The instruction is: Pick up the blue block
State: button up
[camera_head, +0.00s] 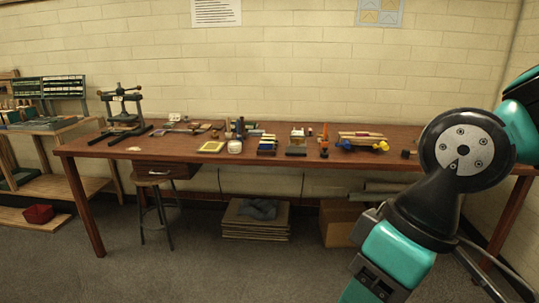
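I cannot single out one blue block for sure; the small things on the long brown table (310,174) are tiny from here. A stack with blue, yellow and green parts (267,146) sits near the table's front edge, left of centre. A dark blue upright piece (239,127) stands behind a white jar. A small blue piece (345,145) lies by the yellow clamp at right of centre. My teal and black arm fills the right side, in front of the table's right end. I cannot make out my gripper's fingers.
A press (121,106) stands at the table's left end. A white jar (235,147) and a yellow frame (211,146) are near the front edge. A stool (153,181) stands before the table's left part. Cardboard sheets (255,222) lie underneath. The floor in front is open.

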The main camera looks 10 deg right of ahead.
aim_at(263, 145)
jog(key=u, duration=1)
jog(key=i, duration=2.45)
jog(key=z, duration=1)
jog(key=i, duration=0.75)
jog(key=z, duration=1.05)
jog(key=i, duration=0.25)
jog(key=z, duration=0.05)
